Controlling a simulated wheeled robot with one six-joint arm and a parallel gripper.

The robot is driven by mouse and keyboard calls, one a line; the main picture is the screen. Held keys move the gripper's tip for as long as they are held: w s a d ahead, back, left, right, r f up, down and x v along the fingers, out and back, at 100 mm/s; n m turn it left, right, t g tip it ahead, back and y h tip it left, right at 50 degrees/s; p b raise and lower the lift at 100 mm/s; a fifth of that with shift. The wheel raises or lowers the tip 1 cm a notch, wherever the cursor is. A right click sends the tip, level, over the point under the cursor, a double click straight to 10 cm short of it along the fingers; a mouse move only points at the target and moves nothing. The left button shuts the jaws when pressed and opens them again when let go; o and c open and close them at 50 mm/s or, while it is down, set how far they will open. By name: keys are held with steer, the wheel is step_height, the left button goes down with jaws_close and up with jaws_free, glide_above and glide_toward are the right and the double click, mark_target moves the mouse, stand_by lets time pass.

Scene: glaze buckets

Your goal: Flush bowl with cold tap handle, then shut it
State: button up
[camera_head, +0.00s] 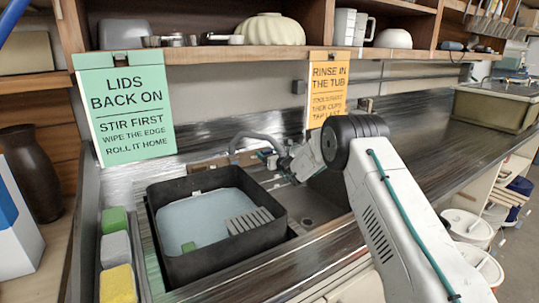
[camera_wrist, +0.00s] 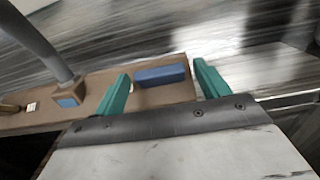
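In the wrist view a blue bar-shaped tap handle (camera_wrist: 160,75) lies on a brown tap base (camera_wrist: 185,92), between my gripper's (camera_wrist: 163,85) two teal fingers in the picture. The fingers stand apart, with gaps to the handle; whether they are level with it in depth I cannot tell. The grey spout (camera_wrist: 40,40) rises left of the handle. In the head view the spout (camera_head: 252,138) curves behind the black tub, and my gripper (camera_head: 280,163) is just right of it; its fingertips are hard to make out. The sink bowl (camera_head: 310,208) is partly hidden by my arm.
A black tub (camera_head: 240,238) of bluish water holds a grey ribbed piece (camera_head: 250,220) and a green block. Sponges (camera_head: 118,283) line the left. A shelf (camera_head: 210,53) with bowls overhangs the back. An orange sign (camera_head: 327,85) hangs close above my arm.

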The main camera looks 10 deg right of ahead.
steer(key=c, duration=0.9)
steer(key=shift+o, duration=0.2)
steer(key=shift+d+n+y, duration=0.1)
steer(key=shift+n+y, duration=0.2)
steer(key=n+g+y, duration=0.1)
steer(key=n, duration=0.1)
steer(key=n+g+y, duration=0.1)
steer(key=n, duration=0.1)
steer(key=n+g+y, duration=0.1)
steer(key=y, duration=0.1)
steer(key=shift+w+d+n, duration=0.15)
steer(key=shift+d+n, duration=0.15)
steer(key=shift+n, duration=0.1)
steer(key=n+g+y, duration=0.1)
steer(key=n+g, duration=0.1)
steer(key=n, duration=0.1)
steer(key=n+g+y, duration=0.2)
steer(key=n+g, duration=0.1)
steer(key=n, duration=0.1)
steer(key=shift+w+d+r, duration=0.1)
steer(key=shift+w+d, duration=0.05)
steer(key=shift+w, duration=0.05)
steer(key=shift+n+g, duration=0.3)
steer(key=shift+g, duration=0.2)
steer(key=o, duration=1)
steer(key=shift+r, duration=0.1)
